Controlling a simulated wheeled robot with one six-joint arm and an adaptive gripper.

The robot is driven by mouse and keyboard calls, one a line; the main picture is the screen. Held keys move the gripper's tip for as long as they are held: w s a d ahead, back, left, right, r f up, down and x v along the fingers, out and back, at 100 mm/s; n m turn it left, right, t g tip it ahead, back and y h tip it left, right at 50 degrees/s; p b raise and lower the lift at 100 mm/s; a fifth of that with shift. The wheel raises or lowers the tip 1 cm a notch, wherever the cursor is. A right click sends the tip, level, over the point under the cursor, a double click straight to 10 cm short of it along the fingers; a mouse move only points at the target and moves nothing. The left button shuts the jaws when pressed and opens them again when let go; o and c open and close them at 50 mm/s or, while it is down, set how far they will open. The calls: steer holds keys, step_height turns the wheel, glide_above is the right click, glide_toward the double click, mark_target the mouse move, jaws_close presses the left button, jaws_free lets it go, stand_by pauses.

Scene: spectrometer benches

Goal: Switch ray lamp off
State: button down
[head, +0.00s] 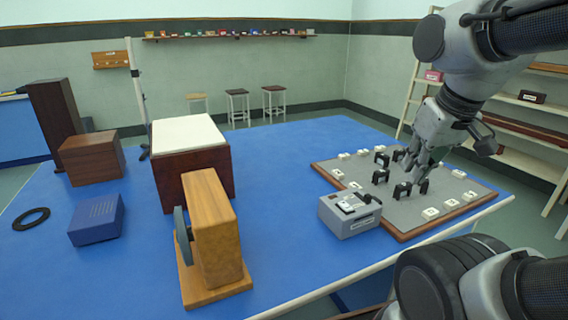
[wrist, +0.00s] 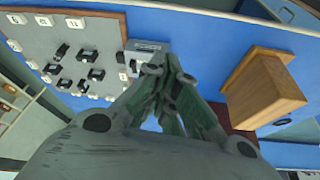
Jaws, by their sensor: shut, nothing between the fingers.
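A light grey box (head: 348,222) with a dark switch-like part and a pale label on top stands on the blue table at the board's left edge. It may be the ray lamp; I cannot tell for sure, nor read its switch position. It also shows in the wrist view (wrist: 150,46), just beyond my fingertips. My gripper (head: 416,165) is above the grey board, to the right of the box and apart from it. In the wrist view its green-grey fingers (wrist: 168,80) are together and empty, overlapping part of the box in the picture.
The wood-edged grey board (head: 355,172) holds several black holders (head: 402,190) and white labelled tiles (head: 430,213). A wooden block with a disc (head: 215,235), a white-topped box (head: 190,135), a blue box (head: 97,220) and a black ring (head: 31,219) stand left. Blue table between is clear.

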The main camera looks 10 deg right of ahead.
steer(key=n+g, duration=0.4)
steer(key=n, duration=1.6)
glide_above(338, 206)
step_height(338, 206, down, 6)
steer(key=shift+f, duration=0.25)
steer(key=shift+f, duration=0.1)
step_height(338, 206, down, 14)
steer(key=shift+d+r, duration=0.1)
